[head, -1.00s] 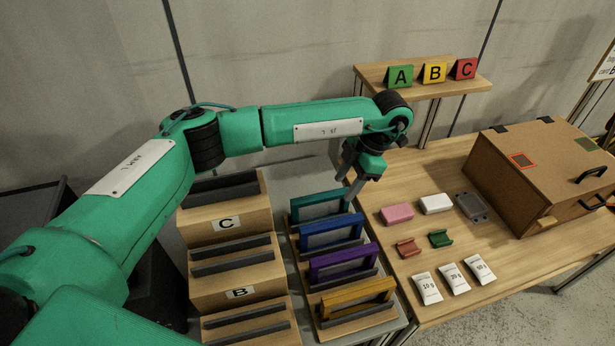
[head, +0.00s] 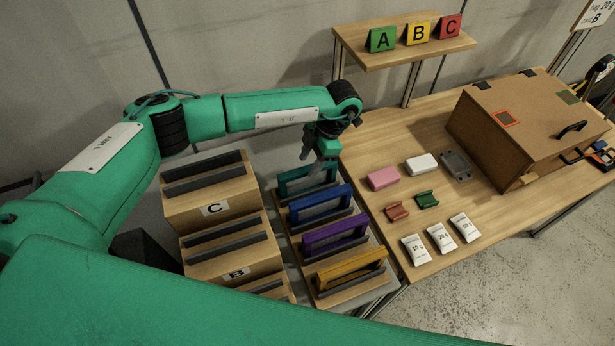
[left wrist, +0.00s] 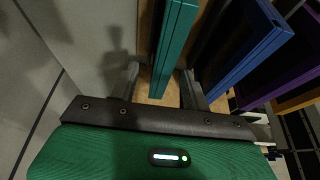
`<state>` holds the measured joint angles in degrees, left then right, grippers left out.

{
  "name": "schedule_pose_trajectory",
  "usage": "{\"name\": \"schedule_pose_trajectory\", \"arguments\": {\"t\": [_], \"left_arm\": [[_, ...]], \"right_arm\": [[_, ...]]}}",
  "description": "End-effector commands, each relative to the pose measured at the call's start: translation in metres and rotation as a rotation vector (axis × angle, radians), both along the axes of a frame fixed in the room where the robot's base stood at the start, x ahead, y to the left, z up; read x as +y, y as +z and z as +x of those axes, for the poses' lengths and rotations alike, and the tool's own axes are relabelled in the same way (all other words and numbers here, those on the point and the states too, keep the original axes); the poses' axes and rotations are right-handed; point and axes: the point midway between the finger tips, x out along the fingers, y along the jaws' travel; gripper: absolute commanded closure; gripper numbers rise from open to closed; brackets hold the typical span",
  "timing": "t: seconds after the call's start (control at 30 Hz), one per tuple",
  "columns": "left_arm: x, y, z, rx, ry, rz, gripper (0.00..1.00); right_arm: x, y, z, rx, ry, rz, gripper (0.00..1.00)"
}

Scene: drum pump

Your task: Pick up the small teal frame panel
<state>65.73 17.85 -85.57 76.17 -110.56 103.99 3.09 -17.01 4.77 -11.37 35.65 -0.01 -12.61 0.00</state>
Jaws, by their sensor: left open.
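The small teal frame panel (head: 292,184) stands upright in the rearmost slot of the wooden rack, behind the blue one. My left gripper (head: 320,172) is over its right part and hides some of it. In the left wrist view the teal panel (left wrist: 174,40) runs between the two open fingers of my left gripper (left wrist: 160,84), with a gap on each side. The blue panel (left wrist: 245,45) stands just right of the right finger. My right gripper is not in view.
Blue (head: 320,205), purple (head: 335,235) and yellow (head: 350,268) frame panels stand in front in the same rack. A stepped wooden stand (head: 215,210) with dark slots is at left. The table at right holds small parts, bags and a brown box (head: 530,125).

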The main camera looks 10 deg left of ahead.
Motion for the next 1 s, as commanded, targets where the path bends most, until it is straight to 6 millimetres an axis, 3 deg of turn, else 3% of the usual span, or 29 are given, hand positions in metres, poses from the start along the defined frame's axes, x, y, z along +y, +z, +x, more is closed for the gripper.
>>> {"name": "schedule_pose_trajectory", "arguments": {"t": [0.2, 0.4, 1.0], "left_arm": [[0.004, -0.021, -0.007, 0.003, 0.001, 0.001, 0.53], [0.011, -0.043, -0.011, 0.001, 0.000, 0.001, 0.53], [0.011, -0.048, -0.011, -0.001, 0.000, 0.001, 0.53]], "right_arm": [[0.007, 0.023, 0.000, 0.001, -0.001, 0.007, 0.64], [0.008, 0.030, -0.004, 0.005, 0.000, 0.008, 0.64], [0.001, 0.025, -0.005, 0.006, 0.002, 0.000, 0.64]]}}
